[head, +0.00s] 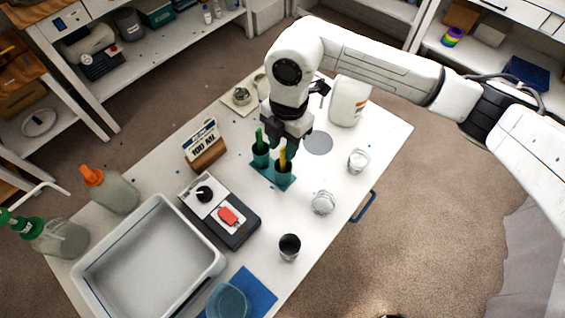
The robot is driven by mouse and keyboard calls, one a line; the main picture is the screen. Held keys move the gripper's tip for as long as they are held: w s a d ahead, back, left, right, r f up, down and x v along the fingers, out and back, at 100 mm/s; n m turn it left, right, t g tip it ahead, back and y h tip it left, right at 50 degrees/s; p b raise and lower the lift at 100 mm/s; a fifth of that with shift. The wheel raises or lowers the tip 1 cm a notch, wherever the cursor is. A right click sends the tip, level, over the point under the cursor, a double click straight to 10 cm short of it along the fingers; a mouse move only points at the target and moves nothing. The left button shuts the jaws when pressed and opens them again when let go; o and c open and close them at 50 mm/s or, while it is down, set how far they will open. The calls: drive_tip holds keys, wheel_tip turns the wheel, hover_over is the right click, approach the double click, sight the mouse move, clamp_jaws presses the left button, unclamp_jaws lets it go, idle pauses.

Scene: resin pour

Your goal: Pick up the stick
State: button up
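A yellow stick (282,158) stands upright in the right cup of a teal two-cup holder (284,184).
A sign on a wooden block (206,147) and a scale-like device with a red item (229,216) stand left of the holder. Glass jars (323,203) and a dark cup (289,247) are to the right and front. A white jug (348,101) stands behind. A grey tray (150,262) fills the left front.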

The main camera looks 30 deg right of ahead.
drive_tip(key=p, duration=0.1)
hover_over(281, 169)
drive_tip(key=shift+w+d+f, duration=0.1)
drive_tip(key=shift+d+f, duration=0.05)
drive_tip(key=shift+f, duration=1.2)
drive_tip(key=shift+d+f, duration=0.15)
drive_tip(key=shift+f, duration=1.2)
drive_tip(key=shift+c, duration=0.3)
clamp_jaws()
